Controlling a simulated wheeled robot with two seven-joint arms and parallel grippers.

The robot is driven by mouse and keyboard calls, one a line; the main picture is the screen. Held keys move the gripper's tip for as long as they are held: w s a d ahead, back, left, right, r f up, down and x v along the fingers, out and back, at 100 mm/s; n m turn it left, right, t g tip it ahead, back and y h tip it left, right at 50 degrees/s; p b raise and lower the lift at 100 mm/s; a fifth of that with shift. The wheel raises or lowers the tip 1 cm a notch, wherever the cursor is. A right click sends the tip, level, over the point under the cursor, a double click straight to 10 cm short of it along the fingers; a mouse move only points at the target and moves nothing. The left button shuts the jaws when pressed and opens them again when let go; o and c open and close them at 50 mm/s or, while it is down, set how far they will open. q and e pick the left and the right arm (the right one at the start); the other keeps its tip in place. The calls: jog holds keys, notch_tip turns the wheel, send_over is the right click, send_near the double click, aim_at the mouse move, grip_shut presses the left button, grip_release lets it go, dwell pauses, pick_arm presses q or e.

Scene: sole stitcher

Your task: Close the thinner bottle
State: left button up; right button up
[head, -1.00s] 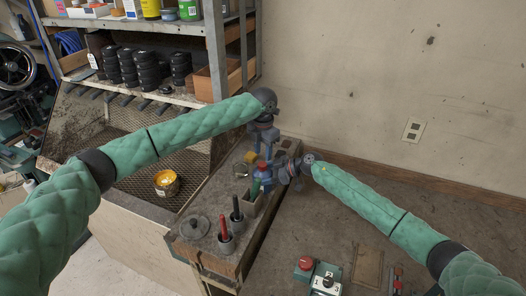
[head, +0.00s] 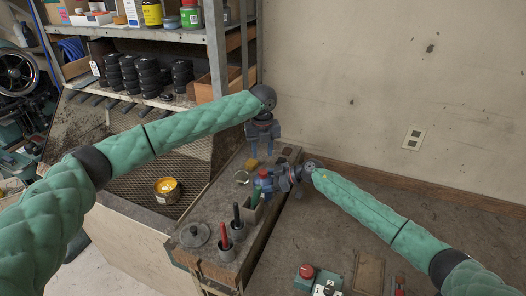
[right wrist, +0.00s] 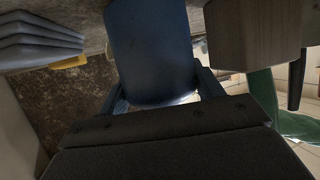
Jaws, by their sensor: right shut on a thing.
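My right gripper (head: 270,182) is shut on a bottle at the bench's edge. The bottle's blue body (right wrist: 150,50) fills the top middle of the right wrist view, between the fingers. In the head view a small red top (head: 264,173) shows on the bottle, which looks about upright; how firmly that top sits cannot be told. My left gripper (head: 262,140) points down above and slightly behind the bottle, clear of it. Its two blue fingers are apart, with nothing visible between them.
A yellow block (head: 252,163) and a metal ring (head: 241,177) lie close to the bottle. A small wooden box (head: 251,209), red and dark handled tools in cups (head: 238,229) and a round lid (head: 195,235) stand nearer.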

aim_at(263, 171)
pick_arm(q)
jog(key=n, duration=0.7)
jog(key=shift+s, duration=0.15)
jog(key=n, duration=0.5)
jog(key=shift+s+d+n, duration=0.1)
jog(key=shift+n, duration=0.2)
jog(key=n, duration=0.5)
jog(key=shift+n, duration=0.3)
jog(key=n, duration=0.6)
jog(key=shift+f, duration=0.1)
jog(key=shift+f, duration=3.9)
